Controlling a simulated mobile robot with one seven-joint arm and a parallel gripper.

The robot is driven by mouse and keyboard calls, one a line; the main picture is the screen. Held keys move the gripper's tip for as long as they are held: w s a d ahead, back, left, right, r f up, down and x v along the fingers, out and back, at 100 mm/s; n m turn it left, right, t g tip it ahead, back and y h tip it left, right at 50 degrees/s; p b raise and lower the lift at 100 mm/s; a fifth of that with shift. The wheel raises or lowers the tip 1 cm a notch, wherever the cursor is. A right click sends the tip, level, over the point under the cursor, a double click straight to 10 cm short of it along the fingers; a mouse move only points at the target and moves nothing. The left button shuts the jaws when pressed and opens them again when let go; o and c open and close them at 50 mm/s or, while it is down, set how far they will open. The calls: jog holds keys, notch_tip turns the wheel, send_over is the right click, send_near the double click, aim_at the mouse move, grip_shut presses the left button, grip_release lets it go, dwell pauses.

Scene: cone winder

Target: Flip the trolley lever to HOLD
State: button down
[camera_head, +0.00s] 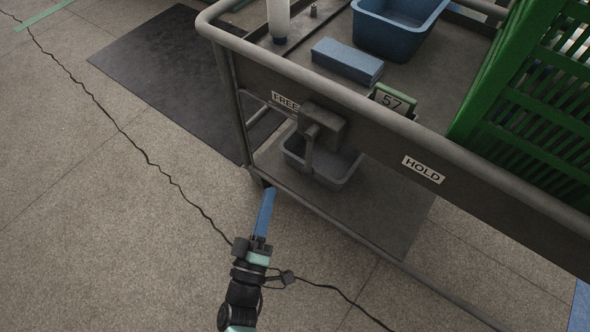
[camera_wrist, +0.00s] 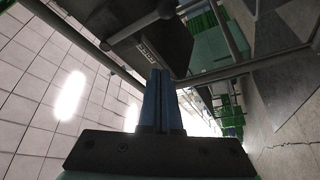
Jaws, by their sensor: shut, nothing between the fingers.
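The trolley (camera_head: 262,58) is a grey metal cart with a FREE label (camera_head: 286,101) on the left of its side panel and a HOLD label (camera_head: 423,169) further right. The lever (camera_head: 309,152) hangs down from a dark housing (camera_head: 325,122) close beside the FREE label, far from HOLD. My gripper (camera_head: 268,191) has its blue fingers together, empty, below and left of the lever and apart from it. In the wrist view the shut fingers (camera_wrist: 160,72) point towards the trolley's underside; a dark rod with a round knob (camera_wrist: 166,9) shows above them, perhaps the lever.
A grey tray (camera_head: 340,180) sits on the lower shelf.

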aim_at(309, 156)
jog(key=shift+s+d+f, duration=0.1)
jog(key=shift+s+f, duration=0.3)
jog(key=shift+f, duration=0.05)
jog(key=shift+w, duration=0.1)
jog(key=w+d+b, duration=0.5)
jog(key=w+b, duration=0.1)
jog(key=w, duration=0.1)
jog(key=shift+w+d, duration=0.15)
jog(key=shift+w, duration=0.2)
jog(key=shift+d+r, duration=0.1)
jog(key=shift+r, duration=0.15)
jog(key=shift+s+d+f+n+p, duration=0.1)
jog(key=shift+s+d+n+p, duration=0.15)
jog(key=shift+n+p, duration=0.35)
